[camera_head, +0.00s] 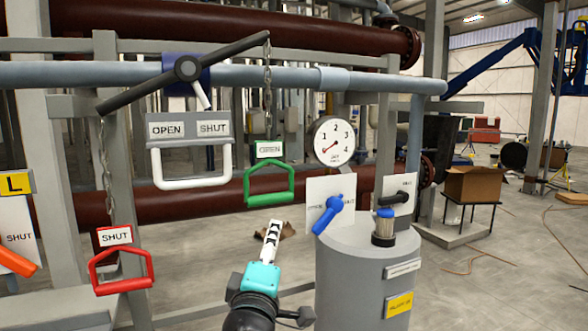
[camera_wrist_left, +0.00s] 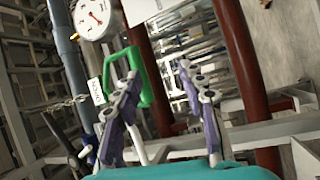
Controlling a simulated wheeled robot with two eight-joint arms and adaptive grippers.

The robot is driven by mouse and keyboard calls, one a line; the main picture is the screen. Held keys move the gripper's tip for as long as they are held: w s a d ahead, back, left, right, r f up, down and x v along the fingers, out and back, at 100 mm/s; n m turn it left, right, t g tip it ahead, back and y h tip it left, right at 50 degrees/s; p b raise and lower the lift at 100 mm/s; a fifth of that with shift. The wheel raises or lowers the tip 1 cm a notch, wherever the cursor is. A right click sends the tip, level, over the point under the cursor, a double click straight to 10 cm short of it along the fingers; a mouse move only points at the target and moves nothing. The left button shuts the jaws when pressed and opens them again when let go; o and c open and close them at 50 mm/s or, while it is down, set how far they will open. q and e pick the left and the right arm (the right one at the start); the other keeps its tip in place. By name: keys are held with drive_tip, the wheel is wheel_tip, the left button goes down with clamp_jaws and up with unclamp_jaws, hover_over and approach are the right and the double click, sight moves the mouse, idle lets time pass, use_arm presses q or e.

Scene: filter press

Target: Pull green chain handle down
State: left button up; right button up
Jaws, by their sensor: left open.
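The green handle (camera_head: 270,199) hangs below an OPEN tag on a chain (camera_head: 267,80) from the right, upper end of the tilted black lever (camera_head: 232,48). My left gripper (camera_head: 272,233) is open and empty in the head view, just below the green handle and apart from it. In the left wrist view, the green handle (camera_wrist_left: 146,88) shows beyond the fingers of my left gripper (camera_wrist_left: 160,74), partly hidden by the left finger. My right gripper is not in view.
A red handle (camera_head: 124,287) with a SHUT tag hangs at the lower left. A white handle (camera_head: 192,184) hangs under an OPEN/SHUT plate. A dial gauge (camera_head: 334,141), a blue valve lever (camera_head: 328,214) and a grey tank (camera_head: 352,275) stand close on the right.

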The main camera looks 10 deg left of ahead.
sight(270, 202)
use_arm(q)
drive_tip(key=r+n, duration=0.1)
drive_tip(key=w+r+n+y+p, duration=0.1)
drive_tip(key=r, duration=0.1)
drive_tip(key=a+r, duration=0.1)
drive_tip(key=shift+w+r+n+y+p, duration=0.2)
drive_tip(key=shift+r+n+y+p, duration=0.1)
drive_tip(key=shift+r+n+p, duration=0.1)
drive_tip(key=shift+w+a+r, duration=0.1)
drive_tip(key=shift+w, duration=0.15)
drive_tip(key=p+x, duration=0.1)
drive_tip(key=x, duration=0.5)
drive_tip(key=shift+w, duration=0.25)
drive_tip(key=shift+w+a, duration=0.1)
drive_tip(key=shift+w, duration=0.05)
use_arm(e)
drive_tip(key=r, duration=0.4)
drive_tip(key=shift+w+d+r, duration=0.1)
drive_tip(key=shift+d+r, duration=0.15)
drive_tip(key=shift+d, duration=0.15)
use_arm(q)
clamp_jaws()
